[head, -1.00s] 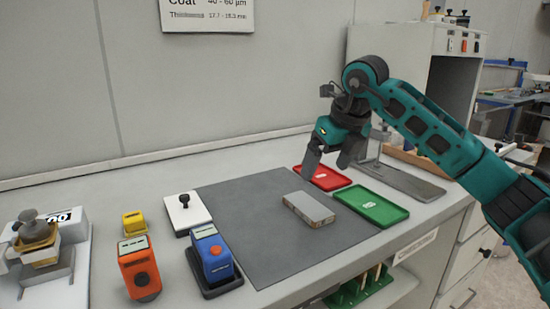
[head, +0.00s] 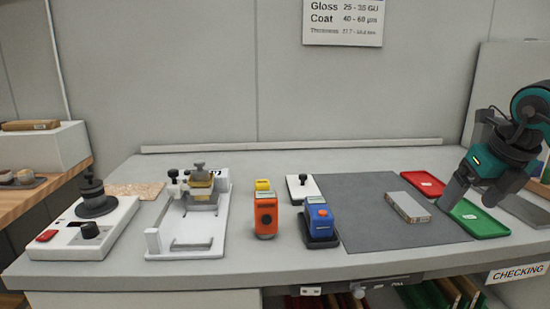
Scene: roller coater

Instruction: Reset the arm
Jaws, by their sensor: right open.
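My right gripper (head: 468,207) is at the right of the head view, open, with its fingers pointing down. It hangs above or in front of the area between the grey mat and the green tray (head: 481,222); its exact height is hard to tell. A grey block (head: 407,207) lies flat on the dark grey mat (head: 375,236), left of the gripper and apart from it. A red tray (head: 423,184) lies behind the block. The gripper appears empty. My left gripper is not in the head view.
Further left are a white fixture (head: 187,241) and a white machine with a black dial (head: 85,228).

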